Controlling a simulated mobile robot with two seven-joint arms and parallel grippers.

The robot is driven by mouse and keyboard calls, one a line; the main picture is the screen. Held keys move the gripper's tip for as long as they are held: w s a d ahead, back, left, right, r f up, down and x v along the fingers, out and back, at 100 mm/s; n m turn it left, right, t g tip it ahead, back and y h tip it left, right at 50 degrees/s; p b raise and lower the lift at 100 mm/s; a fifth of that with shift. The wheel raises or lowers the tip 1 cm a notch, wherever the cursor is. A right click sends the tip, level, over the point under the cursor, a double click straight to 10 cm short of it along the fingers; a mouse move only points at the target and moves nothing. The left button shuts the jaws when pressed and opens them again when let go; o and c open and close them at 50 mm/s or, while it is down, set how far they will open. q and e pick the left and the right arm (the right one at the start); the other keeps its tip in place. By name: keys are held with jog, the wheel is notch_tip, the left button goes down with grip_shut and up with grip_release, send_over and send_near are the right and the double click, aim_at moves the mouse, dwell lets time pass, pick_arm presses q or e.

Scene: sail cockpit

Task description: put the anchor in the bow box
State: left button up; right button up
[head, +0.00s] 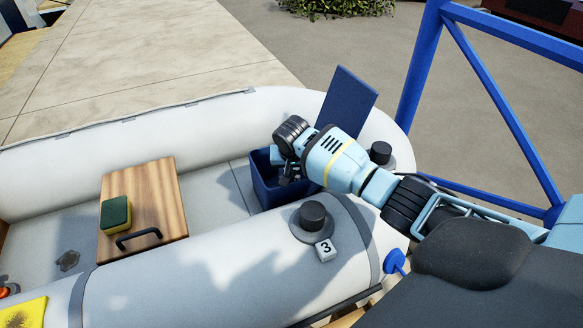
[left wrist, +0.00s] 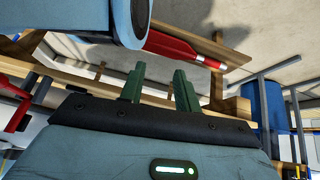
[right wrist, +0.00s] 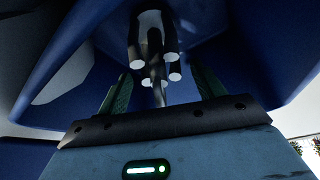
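The blue bow box (head: 262,185) stands in the dinghy's front end with its lid (head: 348,102) raised. My right gripper (head: 287,172) points down into the box, its fingertips mostly hidden in the head view. In the right wrist view, blue walls surround a dark metal anchor (right wrist: 155,55) with several rounded prongs. The right fingers (right wrist: 162,88) are spread on either side of it, with gaps between them and the anchor. Whether the anchor rests on the box floor is too dark to tell. My left gripper (left wrist: 159,88) is open and empty, outside the head view.
A wooden board (head: 155,205) with a black handle carries a green and yellow sponge (head: 115,214). The grey inflatable tube (head: 200,275) has a black knob and a "3" tag (head: 325,249). A blue metal frame (head: 420,70) stands at right. A red object (left wrist: 185,48) shows near the left gripper.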

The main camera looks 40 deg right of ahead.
jog(key=shift+o, duration=0.4)
jog(key=p+v, duration=0.3)
jog(key=v, duration=0.9)
jog(key=shift+w+d+r, duration=0.1)
jog(key=shift+r, duration=0.05)
